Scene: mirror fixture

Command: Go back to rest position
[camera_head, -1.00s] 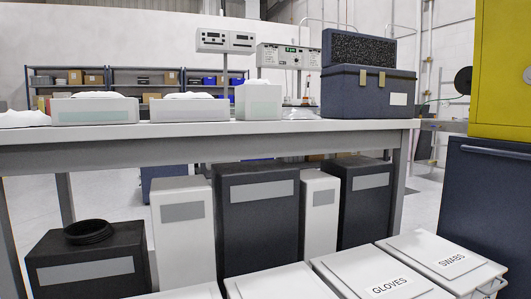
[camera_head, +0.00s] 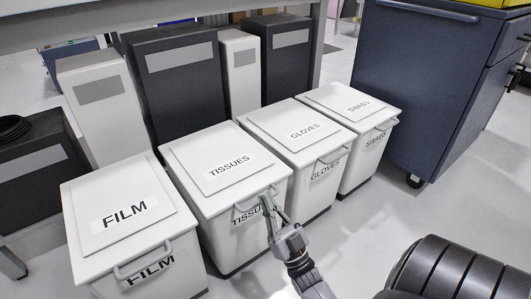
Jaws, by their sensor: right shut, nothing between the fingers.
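My right gripper (camera_head: 269,206) is in front of the white TISSUES bin (camera_head: 206,219). Its fingers are shut with nothing between them. The fingertips overlap the right end of that bin's front handle in the picture; I cannot tell whether they touch it. The gripper hides part of the front TISSUES label. The bin's lid looks closed. My left gripper is out of view.
The FILM bin (camera_head: 85,259) stands left of TISSUES; the GLOVES bin (camera_head: 280,153) and SWABS bin (camera_head: 330,108) stand right. Tall dark and white boxes are behind. A dark blue cabinet (camera_head: 415,90) is at right. Floor (camera_head: 370,222) is clear in front of SWABS.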

